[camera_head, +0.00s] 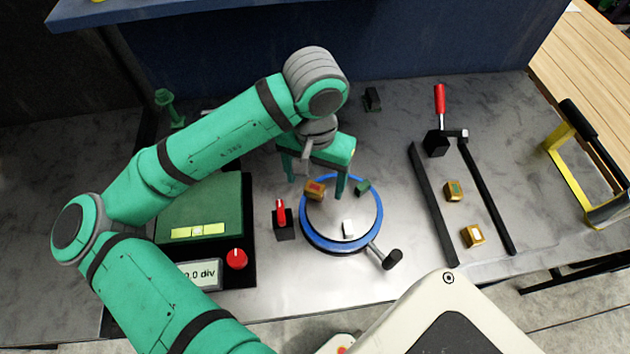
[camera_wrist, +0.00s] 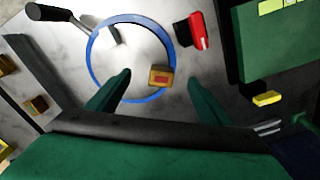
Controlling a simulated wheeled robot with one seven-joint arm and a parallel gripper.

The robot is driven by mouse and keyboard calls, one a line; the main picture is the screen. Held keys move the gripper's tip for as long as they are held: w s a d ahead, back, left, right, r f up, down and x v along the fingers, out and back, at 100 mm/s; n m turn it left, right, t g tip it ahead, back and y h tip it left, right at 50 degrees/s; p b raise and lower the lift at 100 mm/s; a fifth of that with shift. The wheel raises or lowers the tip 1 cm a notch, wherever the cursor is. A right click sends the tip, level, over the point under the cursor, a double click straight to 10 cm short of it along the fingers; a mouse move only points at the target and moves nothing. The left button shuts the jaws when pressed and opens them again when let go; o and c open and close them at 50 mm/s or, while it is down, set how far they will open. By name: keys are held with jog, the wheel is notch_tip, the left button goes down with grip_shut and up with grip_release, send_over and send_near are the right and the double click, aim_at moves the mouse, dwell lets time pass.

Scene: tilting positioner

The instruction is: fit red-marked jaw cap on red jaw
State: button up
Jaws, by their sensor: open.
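The red-marked jaw cap (camera_head: 315,190), a gold block with a red patch, stands at the edge of the blue-rimmed round table (camera_head: 309,229). It also shows in the wrist view (camera_wrist: 160,76). My gripper (camera_head: 319,185) is open above the table, with its fingers on either side of the cap; in the wrist view (camera_wrist: 158,78) gaps show between cap and fingers. No red jaw shows; whether it is under the cap, and whether the cap is seated, I cannot tell. A white jaw (camera_head: 348,229) and a green jaw (camera_head: 362,187) show on the table.
Green-marked (camera_head: 453,190) and white-marked (camera_head: 473,236) caps lie between two dark rails, beside a red-handled clamp (camera_head: 440,105). A black block with a red lever (camera_head: 283,221) stands close left of the table. A crank (camera_head: 391,259) sticks out front right. A green-topped box (camera_head: 215,210) is left.

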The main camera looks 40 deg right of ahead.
aim_at(315, 189)
jog(key=shift+r, duration=2.3)
